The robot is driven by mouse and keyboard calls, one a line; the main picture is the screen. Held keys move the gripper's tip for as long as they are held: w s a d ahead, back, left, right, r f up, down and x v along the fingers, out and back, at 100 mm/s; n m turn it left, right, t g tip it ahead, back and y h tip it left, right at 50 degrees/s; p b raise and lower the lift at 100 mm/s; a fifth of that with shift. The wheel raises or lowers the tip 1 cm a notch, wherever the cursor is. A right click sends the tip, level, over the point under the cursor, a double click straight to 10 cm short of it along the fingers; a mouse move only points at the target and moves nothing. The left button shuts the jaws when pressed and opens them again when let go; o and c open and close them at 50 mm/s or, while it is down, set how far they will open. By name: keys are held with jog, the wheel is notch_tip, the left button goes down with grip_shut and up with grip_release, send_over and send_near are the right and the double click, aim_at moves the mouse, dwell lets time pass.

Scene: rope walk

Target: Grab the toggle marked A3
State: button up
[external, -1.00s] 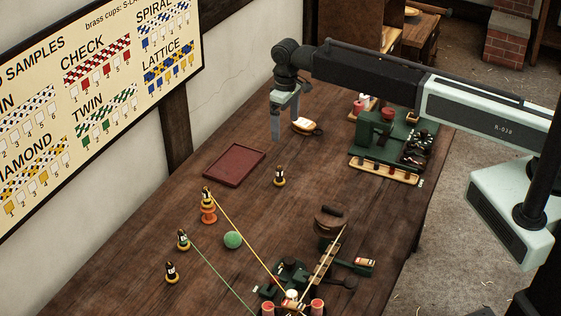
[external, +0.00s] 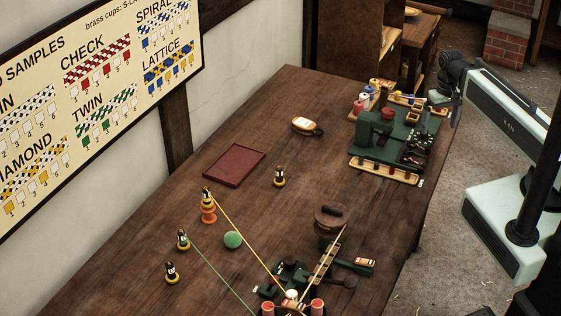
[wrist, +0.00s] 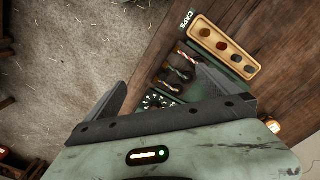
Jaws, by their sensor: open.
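No A3 mark can be read in either view, so I cannot tell which piece is that toggle. Small dark pegs on yellow bases stand on the table: one near the red mat (external: 279,177), one on an orange stand (external: 207,195), and two at the left (external: 183,240) (external: 171,272). My gripper (external: 424,119) is over the right edge of the table, by the green board (external: 398,152). In the wrist view my gripper (wrist: 162,88) is open and empty, with the board's rope pieces (wrist: 182,66) and a lettered dial (wrist: 157,101) between or beyond its fingers.
A wooden tray marked CAPS (wrist: 225,47) holds several round caps. A dark red mat (external: 235,165), a green ball (external: 232,240) and a rope rig (external: 325,262) with taut cords lie on the table. The far left of the table is clear.

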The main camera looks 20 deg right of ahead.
jog(key=shift+s+f, duration=0.2)
jog(key=shift+f, duration=0.05)
jog(key=shift+r, duration=0.15)
jog(key=c, duration=1.2)
jog(key=shift+o, duration=0.2)
